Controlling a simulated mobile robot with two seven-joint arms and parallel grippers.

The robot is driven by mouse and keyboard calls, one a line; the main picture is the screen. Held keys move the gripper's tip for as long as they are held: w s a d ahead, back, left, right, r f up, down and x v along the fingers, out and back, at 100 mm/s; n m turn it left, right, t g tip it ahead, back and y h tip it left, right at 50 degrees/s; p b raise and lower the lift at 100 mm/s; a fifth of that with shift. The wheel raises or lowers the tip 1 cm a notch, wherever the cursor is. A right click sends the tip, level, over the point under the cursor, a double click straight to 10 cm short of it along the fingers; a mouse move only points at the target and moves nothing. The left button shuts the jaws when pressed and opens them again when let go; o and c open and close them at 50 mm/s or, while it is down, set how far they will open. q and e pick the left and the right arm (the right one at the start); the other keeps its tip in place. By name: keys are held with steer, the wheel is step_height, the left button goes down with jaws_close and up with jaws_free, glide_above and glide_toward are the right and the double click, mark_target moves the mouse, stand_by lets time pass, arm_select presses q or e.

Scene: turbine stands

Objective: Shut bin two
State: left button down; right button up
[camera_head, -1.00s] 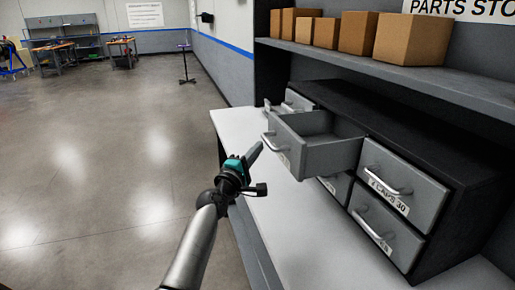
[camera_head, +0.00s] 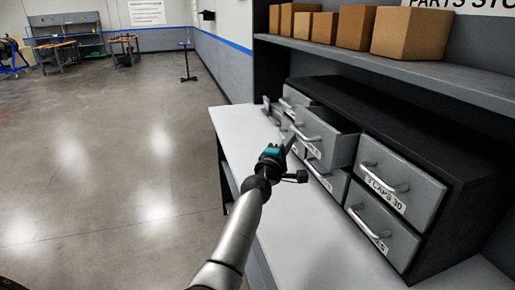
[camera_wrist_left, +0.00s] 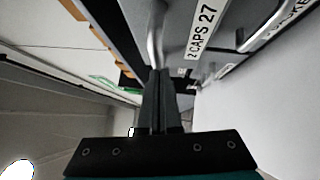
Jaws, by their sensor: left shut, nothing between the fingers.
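The open drawer (camera_head: 323,139) is the middle one in the top row of the dark cabinet. It is grey with a silver handle and stands part way out, its inside partly visible. In the left wrist view a drawer front with the label "2 CAPS 27" (camera_wrist_left: 202,28) is close ahead, its handle (camera_wrist_left: 156,35) just beyond the fingertips. My left gripper (camera_head: 290,138) is shut and empty, its fingertips at the drawer's front near the handle; I cannot tell if they touch. The fingers also show in the wrist view (camera_wrist_left: 159,76). My right gripper is not in view.
Closed drawers, one labelled "CAPS 30" (camera_head: 384,188), sit to the right and below. Another drawer at the far left (camera_head: 270,110) sticks out. A shelf (camera_head: 410,68) with cardboard boxes (camera_head: 354,27) hangs above. The white bench (camera_head: 240,140) is clear on the left.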

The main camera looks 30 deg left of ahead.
mark_target(313, 133)
arm_select(q)
steer(key=w+d+b, duration=0.2)
steer(key=w+d, duration=0.2)
steer(key=shift+w, duration=0.3)
steer(key=shift+d+r, duration=0.15)
